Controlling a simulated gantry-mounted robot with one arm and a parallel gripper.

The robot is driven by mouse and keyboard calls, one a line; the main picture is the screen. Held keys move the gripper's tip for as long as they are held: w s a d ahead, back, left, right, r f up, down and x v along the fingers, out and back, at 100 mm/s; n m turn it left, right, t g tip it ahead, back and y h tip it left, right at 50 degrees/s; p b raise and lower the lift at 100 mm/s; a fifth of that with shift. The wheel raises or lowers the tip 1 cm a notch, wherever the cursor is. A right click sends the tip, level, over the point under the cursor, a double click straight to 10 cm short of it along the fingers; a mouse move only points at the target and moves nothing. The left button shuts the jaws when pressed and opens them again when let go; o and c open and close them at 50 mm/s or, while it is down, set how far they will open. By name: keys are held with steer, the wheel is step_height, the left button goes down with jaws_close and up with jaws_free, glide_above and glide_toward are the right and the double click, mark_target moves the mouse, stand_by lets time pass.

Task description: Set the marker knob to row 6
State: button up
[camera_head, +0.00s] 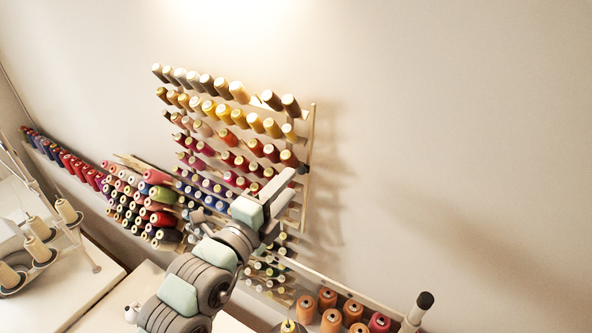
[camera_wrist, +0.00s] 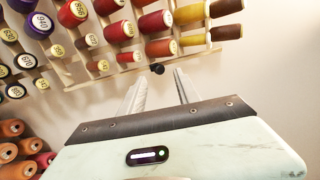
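The marker knob, a small dark knob (camera_wrist: 157,69), sits at the edge of the thread rack in the wrist view. In the head view the knob (camera_head: 303,168) shows on the rack's right post (camera_head: 309,140), just below the right end of a red spool row. My gripper (camera_head: 294,180) is beside that post. In the wrist view my gripper's two fingers (camera_wrist: 161,76) are apart, with nothing visible between them. The knob shows beyond the fingertips, between their lines. I cannot tell whether they touch it. My arm hides part of the rack's lower rows.
The wall rack holds several rows of coloured spools (camera_head: 222,112). A second spool rack (camera_head: 140,200) stands to its left. Orange cones (camera_head: 328,298) sit on a shelf at lower right, beside a black-capped post (camera_head: 425,299). The wall on the right is bare.

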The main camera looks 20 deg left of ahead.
mark_target(300, 172)
steer(key=shift+w+d+p, duration=0.15)
steer(key=shift+w+p, duration=0.1)
steer(key=shift+w, duration=0.9)
steer(key=shift+w+d+p, duration=0.1)
steer(key=shift+w+p, duration=0.15)
steer(key=shift+w, duration=0.85)
jaws_close()
